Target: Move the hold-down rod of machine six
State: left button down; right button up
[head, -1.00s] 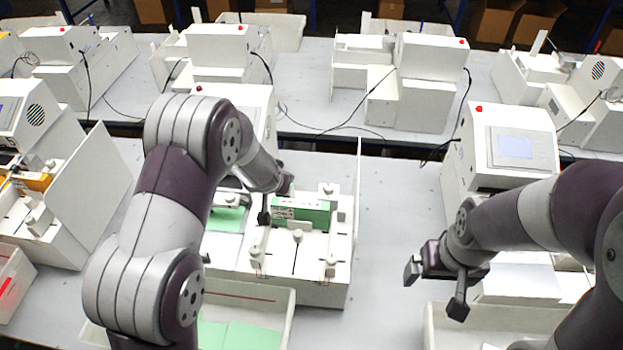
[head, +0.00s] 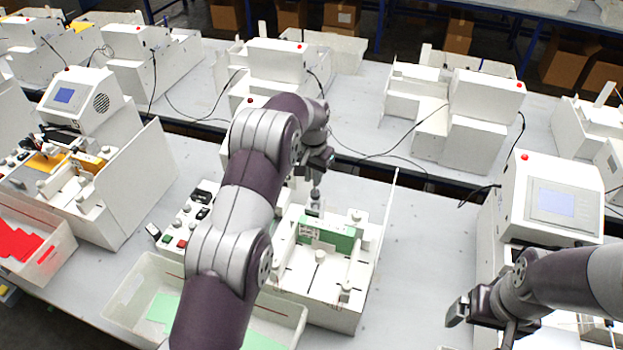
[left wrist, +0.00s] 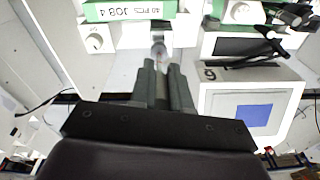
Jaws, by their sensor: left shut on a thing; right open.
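The machine in front of me has a white bed (head: 313,290) with a green block (head: 328,234) on it. The block's end, labelled JOB 4, also shows at the top of the left wrist view (left wrist: 130,11). My left gripper (head: 316,190) points down just behind the block. In the left wrist view its two dark fingers (left wrist: 166,72) are close together on a small grey rod end (left wrist: 158,50), whose lower part is hidden. I cannot read a machine number. My right gripper (head: 482,320) is open and empty at the lower right, apart from this machine.
A tall thin white panel (head: 384,230) stands along the bed's right side. A white bin (head: 128,318) with green sheets is in front. A white machine with a screen (head: 552,203) stands at the right. Bare table (head: 425,245) lies between, and cables run behind.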

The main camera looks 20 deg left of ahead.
pick_arm(q)
jog(key=shift+w+f, duration=0.1)
jog(key=shift+f, duration=0.05)
dwell(0.3)
jog(key=c, duration=1.1)
grip_release()
